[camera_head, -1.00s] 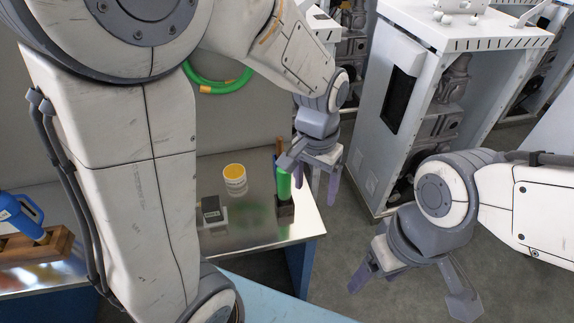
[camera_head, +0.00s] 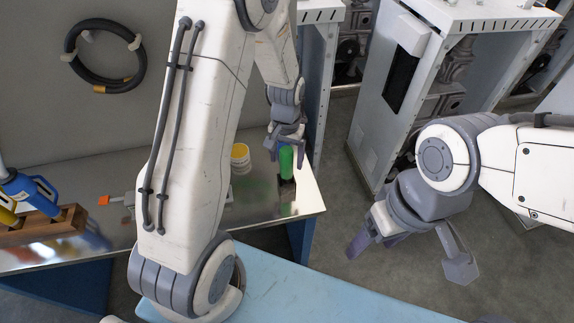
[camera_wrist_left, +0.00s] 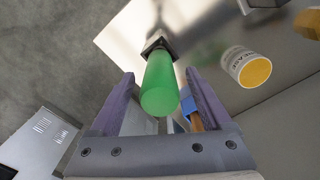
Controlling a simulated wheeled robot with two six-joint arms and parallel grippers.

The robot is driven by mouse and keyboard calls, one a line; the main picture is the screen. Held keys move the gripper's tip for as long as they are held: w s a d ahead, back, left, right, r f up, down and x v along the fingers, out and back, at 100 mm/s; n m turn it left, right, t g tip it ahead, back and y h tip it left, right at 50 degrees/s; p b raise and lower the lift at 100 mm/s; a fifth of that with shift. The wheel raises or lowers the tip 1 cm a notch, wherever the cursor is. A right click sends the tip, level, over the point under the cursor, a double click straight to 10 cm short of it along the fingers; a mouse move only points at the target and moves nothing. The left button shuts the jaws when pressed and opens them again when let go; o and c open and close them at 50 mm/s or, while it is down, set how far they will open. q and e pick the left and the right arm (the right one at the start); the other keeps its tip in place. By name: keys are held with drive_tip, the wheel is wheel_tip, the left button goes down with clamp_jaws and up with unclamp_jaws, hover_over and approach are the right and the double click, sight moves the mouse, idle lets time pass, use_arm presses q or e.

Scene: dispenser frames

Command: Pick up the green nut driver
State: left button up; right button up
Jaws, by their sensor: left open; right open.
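The green nut driver (camera_head: 286,163) stands upright near the right end of the metal table, in a small dark holder. In the left wrist view its green handle (camera_wrist_left: 160,84) points toward the camera, between the two purple fingers, with its far end at the dark holder (camera_wrist_left: 157,44). My left gripper (camera_head: 288,156) is open around or just above the handle; gaps show on both sides of it in the wrist view. My right gripper (camera_head: 408,250) is open and empty, off to the right above the floor.
A white tub with a yellow lid (camera_head: 240,155) stands left of the driver; it also shows in the left wrist view (camera_wrist_left: 247,67). A wooden rack (camera_head: 45,230) with blue and yellow bottles is at far left. A white cabinet (camera_head: 385,110) stands right of the table (camera_head: 262,205).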

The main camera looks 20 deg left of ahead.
use_arm(q)
wheel_tip(320, 180, down, 2)
drive_tip(key=shift+c, duration=0.4)
clamp_jaws()
drive_tip(key=shift+r, duration=0.15)
